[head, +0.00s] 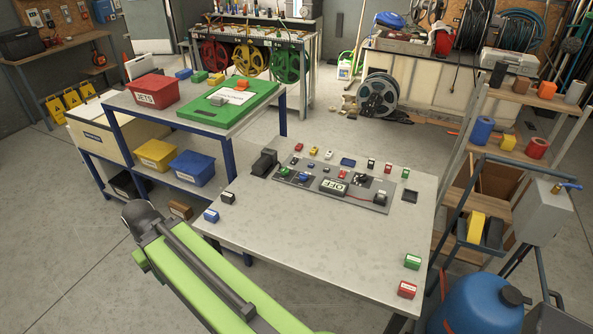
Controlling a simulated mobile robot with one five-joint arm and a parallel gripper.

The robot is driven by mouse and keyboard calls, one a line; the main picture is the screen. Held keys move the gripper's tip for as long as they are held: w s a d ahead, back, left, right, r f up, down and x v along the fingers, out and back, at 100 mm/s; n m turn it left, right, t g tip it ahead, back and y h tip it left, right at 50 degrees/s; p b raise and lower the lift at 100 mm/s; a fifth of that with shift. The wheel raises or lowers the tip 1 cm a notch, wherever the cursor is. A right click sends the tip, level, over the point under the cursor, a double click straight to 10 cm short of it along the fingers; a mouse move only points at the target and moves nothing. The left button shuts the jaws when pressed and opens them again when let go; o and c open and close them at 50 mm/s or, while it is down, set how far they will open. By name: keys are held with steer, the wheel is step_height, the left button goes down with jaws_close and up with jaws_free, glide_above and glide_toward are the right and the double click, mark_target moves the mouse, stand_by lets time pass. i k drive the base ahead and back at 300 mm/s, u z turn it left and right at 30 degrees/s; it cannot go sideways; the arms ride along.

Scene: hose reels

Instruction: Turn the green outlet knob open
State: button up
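A grey control panel (335,186) lies on the grey metal table (290,235). A small green knob-like part (284,171) sits at the panel's left end, beside a blue one (307,177). Its turn position is too small to tell, and I cannot tell for certain that it is the outlet knob. My gripper is not visible.
Small labelled blocks stand along the table edges, including a green one (412,261) and a red one (407,290). A black block (264,162) is left of the panel. A blue tank (480,303) and wooden shelf (525,95) stand right. The table's front middle is clear.

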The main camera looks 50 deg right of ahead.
mark_target(284, 172)
steer(key=z, duration=0.15)
steer(key=i, duration=1)
steer(key=u, duration=0.05)
